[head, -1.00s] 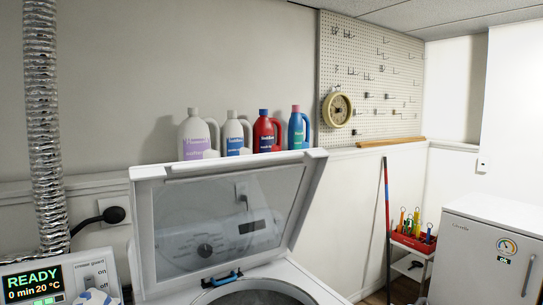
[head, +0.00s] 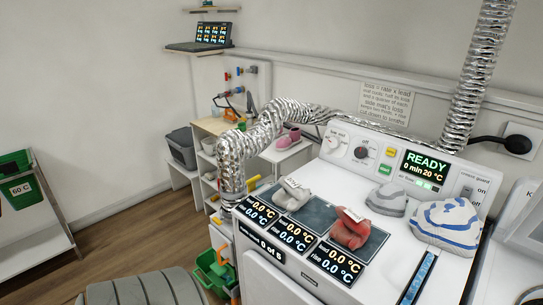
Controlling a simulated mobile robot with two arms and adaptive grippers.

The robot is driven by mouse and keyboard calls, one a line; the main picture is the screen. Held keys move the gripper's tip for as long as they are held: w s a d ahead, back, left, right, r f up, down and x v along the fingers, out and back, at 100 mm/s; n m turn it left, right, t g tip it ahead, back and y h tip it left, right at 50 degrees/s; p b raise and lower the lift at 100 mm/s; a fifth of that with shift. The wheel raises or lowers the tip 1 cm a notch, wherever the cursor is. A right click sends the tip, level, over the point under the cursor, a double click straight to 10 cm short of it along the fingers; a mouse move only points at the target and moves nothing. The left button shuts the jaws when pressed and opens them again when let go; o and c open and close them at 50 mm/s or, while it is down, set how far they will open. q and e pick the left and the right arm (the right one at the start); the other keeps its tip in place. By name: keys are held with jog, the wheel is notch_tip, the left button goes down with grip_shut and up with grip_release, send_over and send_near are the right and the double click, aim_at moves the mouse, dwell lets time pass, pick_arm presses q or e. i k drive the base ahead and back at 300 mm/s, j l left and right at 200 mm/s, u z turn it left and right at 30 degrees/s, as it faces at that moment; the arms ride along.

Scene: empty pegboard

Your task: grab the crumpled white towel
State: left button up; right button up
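On top of the white dryer (head: 320,178) lie several crumpled cloths. A white one with blue stripes (head: 445,222) is the largest and sits at the right, near the control panel. A smaller pale grey-white cloth (head: 386,199) lies just left of it. Another pale grey-white cloth (head: 292,194) lies on a dark pad at the left. I cannot tell for certain which is the towel named. Neither of my grippers is in view.
A red crumpled cloth (head: 350,230) lies on another dark pad, beside temperature displays (head: 292,236). A silver duct (head: 262,140) bends over the dryer's left end. A green bin (head: 214,270) stands on the floor. Wooden floor (head: 110,240) is open at the left.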

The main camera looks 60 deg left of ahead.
aim_at(291, 198)
jog(key=u, duration=1.6)
jog(key=i+j+z, duration=0.1)
jog(key=z, duration=0.35)
jog(key=j+z, duration=0.25)
jog(key=z, duration=0.15)
jog(key=j+z, duration=0.25)
jog(key=z, duration=0.2)
jog(key=j+z, duration=0.25)
jog(key=z, duration=0.15)
jog(key=i, duration=0.05)
